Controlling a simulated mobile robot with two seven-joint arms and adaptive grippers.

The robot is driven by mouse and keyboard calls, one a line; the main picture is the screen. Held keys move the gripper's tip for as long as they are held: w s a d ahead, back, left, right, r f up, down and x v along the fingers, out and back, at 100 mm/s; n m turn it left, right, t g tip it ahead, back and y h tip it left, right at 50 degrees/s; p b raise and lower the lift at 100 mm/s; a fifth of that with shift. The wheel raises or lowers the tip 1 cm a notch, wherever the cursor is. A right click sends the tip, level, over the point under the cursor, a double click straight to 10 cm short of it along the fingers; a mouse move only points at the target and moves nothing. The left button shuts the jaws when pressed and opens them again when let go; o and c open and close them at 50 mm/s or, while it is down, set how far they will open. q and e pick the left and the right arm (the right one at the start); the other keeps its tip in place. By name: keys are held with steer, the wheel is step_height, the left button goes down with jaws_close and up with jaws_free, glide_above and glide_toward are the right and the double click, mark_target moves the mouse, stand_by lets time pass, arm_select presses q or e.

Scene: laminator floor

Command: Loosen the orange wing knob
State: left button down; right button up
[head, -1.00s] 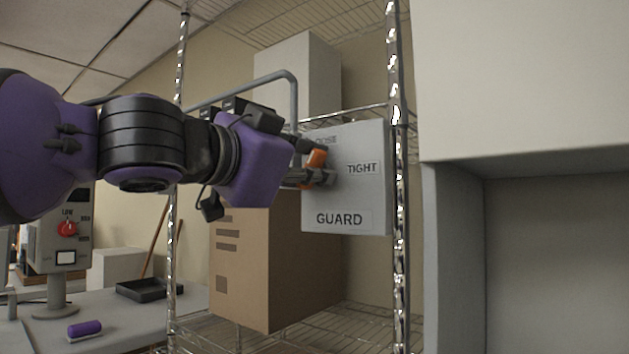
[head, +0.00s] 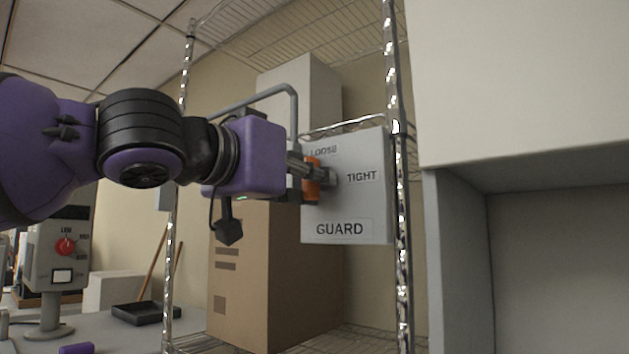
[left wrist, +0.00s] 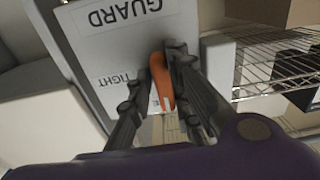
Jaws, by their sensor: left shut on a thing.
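The orange wing knob (head: 312,178) is on the front of a grey panel (head: 345,205) marked LOOSE, TIGHT and GUARD. My left gripper (head: 318,174) reaches it from the left and is shut on it. In the left wrist view the orange knob (left wrist: 160,80) sits between the two dark fingers (left wrist: 162,75). In the head view the wing stands close to upright, partly hidden by the fingers. A white mark shows at one end of the knob in the wrist view. My right gripper is not in view.
The panel hangs by a wire shelf rack with a chrome post (head: 397,170) just right of it. A bent grey bar (head: 255,96) runs behind my wrist. A cardboard box (head: 240,275) stands below. A grey cabinet (head: 520,90) fills the right side.

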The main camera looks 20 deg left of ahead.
arm_select(q)
steer(key=shift+w+a+r, duration=0.1)
steer(key=shift+a+r, duration=0.05)
steer(key=shift+a, duration=0.05)
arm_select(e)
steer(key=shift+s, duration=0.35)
arm_select(q)
steer(key=c, duration=2)
jaws_free()
steer(key=shift+o, duration=1.2)
steer(key=shift+a, duration=0.15)
steer(key=v, duration=1.2)
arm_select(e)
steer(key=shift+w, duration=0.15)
